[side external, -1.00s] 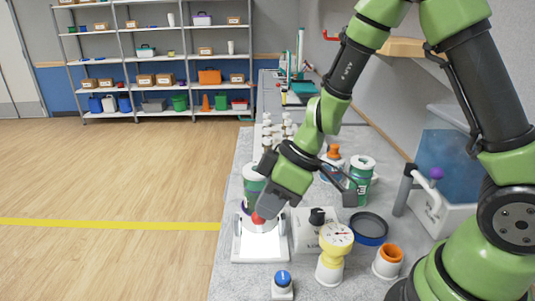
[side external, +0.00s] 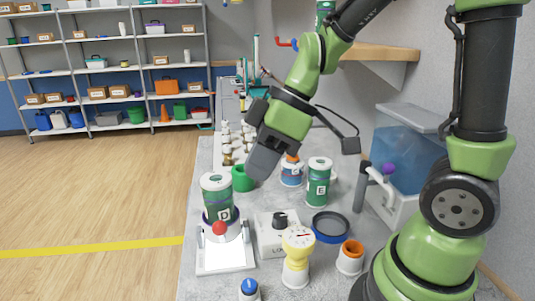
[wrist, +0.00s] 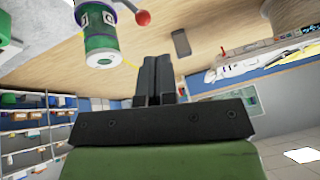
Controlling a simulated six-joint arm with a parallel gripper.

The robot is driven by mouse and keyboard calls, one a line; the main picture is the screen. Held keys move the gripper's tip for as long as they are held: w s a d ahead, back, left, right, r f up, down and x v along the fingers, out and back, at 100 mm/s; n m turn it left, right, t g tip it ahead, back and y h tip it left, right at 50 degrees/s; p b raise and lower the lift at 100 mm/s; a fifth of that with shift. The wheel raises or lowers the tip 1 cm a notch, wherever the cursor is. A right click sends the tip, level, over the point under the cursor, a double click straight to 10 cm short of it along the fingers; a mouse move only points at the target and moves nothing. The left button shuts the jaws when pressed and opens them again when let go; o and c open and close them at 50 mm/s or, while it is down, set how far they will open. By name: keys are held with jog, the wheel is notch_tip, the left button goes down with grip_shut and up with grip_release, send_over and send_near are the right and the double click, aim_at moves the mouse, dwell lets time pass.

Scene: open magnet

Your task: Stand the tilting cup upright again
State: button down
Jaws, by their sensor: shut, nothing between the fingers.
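The tilting cup (side external: 222,216) is a dark purple holder with a red ball knob (side external: 219,228) on a white base plate (side external: 225,259). A green and white canister (side external: 217,192) sits in it and looks close to upright; I cannot tell if a slight lean is left. In the wrist view the canister (wrist: 99,38) and red knob (wrist: 142,18) show at the top, turned upside down. My gripper (side external: 257,173) is above and to the right of the canister, apart from it. In the wrist view my gripper's fingers (wrist: 157,62) are together and empty.
A green cup (side external: 243,178) stands behind the canister. A blue-topped knob (side external: 249,288) is in front.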

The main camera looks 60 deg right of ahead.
jog(key=shift+s+r, duration=0.65)
jog(key=shift+r, duration=0.15)
jog(key=s+d+r+m+t+h, duration=0.2)
jog(key=s+r+m, duration=0.4)
jog(key=m, duration=0.5)
jog(key=s+t, duration=0.1)
jog(key=s, duration=0.1)
jog(key=shift+s+d+t+h, duration=0.15)
jog(key=shift+s+t+h, duration=0.2)
jog(key=shift+t+h, duration=0.05)
dwell(0.7)
